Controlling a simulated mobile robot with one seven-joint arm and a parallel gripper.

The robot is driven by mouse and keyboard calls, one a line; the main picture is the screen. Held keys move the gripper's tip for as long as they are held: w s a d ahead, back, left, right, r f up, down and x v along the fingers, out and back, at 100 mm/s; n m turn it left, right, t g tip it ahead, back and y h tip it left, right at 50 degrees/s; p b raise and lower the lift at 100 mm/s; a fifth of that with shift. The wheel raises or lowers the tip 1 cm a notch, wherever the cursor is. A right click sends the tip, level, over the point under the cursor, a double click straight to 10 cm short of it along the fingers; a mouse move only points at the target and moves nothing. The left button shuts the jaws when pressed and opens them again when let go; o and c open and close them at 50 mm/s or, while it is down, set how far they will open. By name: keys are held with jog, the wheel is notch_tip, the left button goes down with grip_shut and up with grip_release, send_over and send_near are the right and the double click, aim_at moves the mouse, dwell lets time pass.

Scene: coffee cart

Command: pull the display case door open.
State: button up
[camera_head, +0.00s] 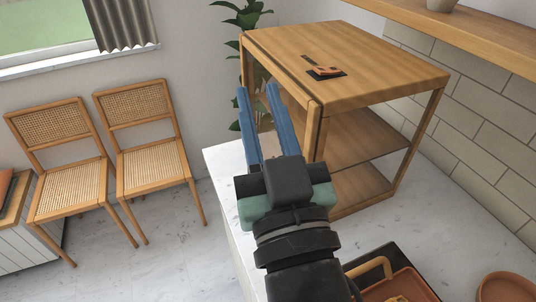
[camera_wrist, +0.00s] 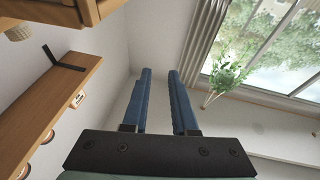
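The wooden display case (camera_head: 385,62) stands on the white counter in the head view, with open shelves visible inside. Its door (camera_head: 314,118) is a wooden-framed panel on the left side, lying along the case's edge with a thin dark line between. I cannot tell whether it is slightly ajar. My gripper (camera_head: 257,90) has two blue fingers, spread apart with nothing between them. It is in front of the door and overlaps it in the picture; contact cannot be told. The fingers also show in the wrist view (camera_wrist: 160,72). The door's handle is not distinguishable.
A small dark card and orange item (camera_head: 325,72) lie on the case top. A tray (camera_head: 400,285) and a round brown dish (camera_head: 505,288) are on the counter (camera_head: 440,215). Two chairs (camera_head: 150,150) stand at left beyond open floor. A wall shelf (camera_head: 470,35) is at upper right.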

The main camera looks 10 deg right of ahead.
jog(key=s+d+f+g+b, duration=0.2)
jog(key=s+f, duration=0.1)
jog(key=f, duration=0.6)
jog(key=s+d+f+g+b, duration=0.1)
jog(key=s+d+f+g, duration=0.1)
jog(key=f, duration=0.8)
jog(key=w+p, duration=0.3)
jog(key=w, duration=0.9)
jog(key=shift+w+d+m, duration=0.15)
jog(key=shift+w+m, duration=0.15)
grip_shut()
